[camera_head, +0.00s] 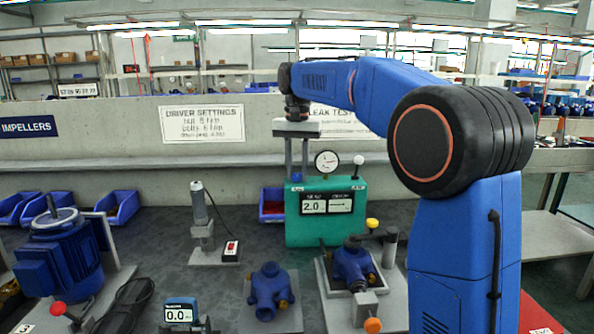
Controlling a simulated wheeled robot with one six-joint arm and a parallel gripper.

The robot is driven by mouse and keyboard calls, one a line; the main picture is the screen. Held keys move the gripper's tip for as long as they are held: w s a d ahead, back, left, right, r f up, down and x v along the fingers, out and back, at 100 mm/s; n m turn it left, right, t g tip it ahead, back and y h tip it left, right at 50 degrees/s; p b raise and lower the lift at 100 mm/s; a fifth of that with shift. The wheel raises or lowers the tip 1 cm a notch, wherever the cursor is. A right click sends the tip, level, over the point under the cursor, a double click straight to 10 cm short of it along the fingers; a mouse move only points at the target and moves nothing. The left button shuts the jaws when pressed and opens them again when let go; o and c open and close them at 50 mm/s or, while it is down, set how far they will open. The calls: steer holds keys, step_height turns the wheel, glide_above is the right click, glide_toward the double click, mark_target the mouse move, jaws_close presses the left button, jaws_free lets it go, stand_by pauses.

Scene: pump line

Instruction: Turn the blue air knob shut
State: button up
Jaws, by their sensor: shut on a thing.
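The green test box (325,230) stands on the bench with a round dial gauge (327,162) and a white-ball lever (358,160) on top. My gripper (297,174) points straight down over the box's left top corner. Its two grey fingers reach the box top and are shut on the blue air knob (297,179). The knob is small here and mostly hidden between the fingertips, so its turn angle cannot be read. The display on the box front reads 2.0, with an arrow panel beside it.
A blue pump (352,265) sits in a fixture right of centre, with a yellow knob (372,223) above it. Another blue pump body (268,290) stands left of it. A grey stand (202,225) and a blue motor (58,255) are further left.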

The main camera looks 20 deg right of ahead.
mark_target(297, 174)
steer(key=o, duration=1)
steer(key=shift+o, duration=0.2)
steer(key=shift+r, duration=0.15)
step_height(297, 174, up, 17)
steer(key=shift+s, duration=0.15)
